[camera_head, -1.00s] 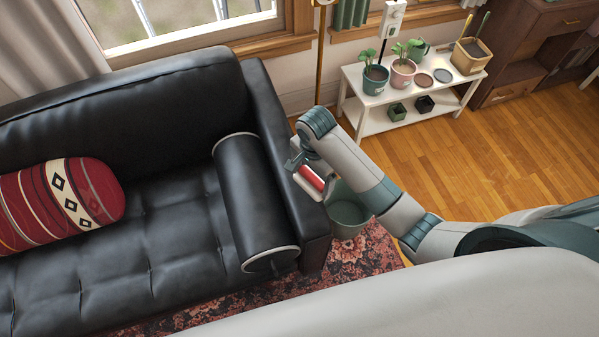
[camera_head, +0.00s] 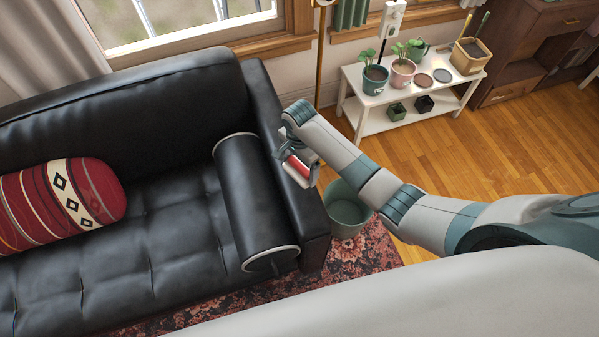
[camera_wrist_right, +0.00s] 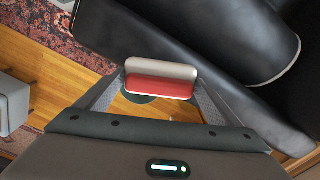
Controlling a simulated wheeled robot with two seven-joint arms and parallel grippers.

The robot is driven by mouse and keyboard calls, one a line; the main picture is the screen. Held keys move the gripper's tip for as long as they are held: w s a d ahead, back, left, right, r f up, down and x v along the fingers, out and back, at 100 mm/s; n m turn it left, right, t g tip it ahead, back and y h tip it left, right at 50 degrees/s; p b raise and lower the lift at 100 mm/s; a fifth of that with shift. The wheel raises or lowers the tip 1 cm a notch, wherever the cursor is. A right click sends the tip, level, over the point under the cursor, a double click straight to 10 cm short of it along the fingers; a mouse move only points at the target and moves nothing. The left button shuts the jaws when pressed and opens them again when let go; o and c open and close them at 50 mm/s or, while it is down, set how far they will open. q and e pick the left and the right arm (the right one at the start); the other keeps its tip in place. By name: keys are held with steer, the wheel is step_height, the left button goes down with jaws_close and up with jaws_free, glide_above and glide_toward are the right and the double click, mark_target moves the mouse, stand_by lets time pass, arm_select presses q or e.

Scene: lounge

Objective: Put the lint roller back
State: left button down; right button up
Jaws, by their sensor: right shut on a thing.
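The lint roller (camera_head: 299,168), red with a pale strip, is in my right gripper (camera_head: 303,160) over the black sofa's right arm (camera_head: 305,226). In the right wrist view, the lint roller (camera_wrist_right: 161,79) lies crosswise between the two fingers of the right gripper (camera_wrist_right: 160,90), which is shut on it. The sofa surface shows beyond it. I cannot tell whether the roller touches the sofa arm or hangs above it. My left gripper is not in view.
A grey-green bin (camera_head: 347,213) stands on the patterned rug (camera_head: 365,258) beside the sofa arm. A black bolster (camera_head: 252,205) lies along the arm's inner side, and a red patterned cushion (camera_head: 62,203) is farther left. A white plant shelf (camera_head: 430,92) stands behind on open wooden floor.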

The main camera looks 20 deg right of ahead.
mark_target(299, 174)
steer(key=shift+f+p, duration=0.35)
steer(key=shift+f, duration=1.6)
steer(key=shift+f, duration=0.15)
steer(key=o, duration=0.9)
step_height(299, 174, up, 12)
steer(key=shift+r+b, duration=0.15)
steer(key=shift+b, duration=0.4)
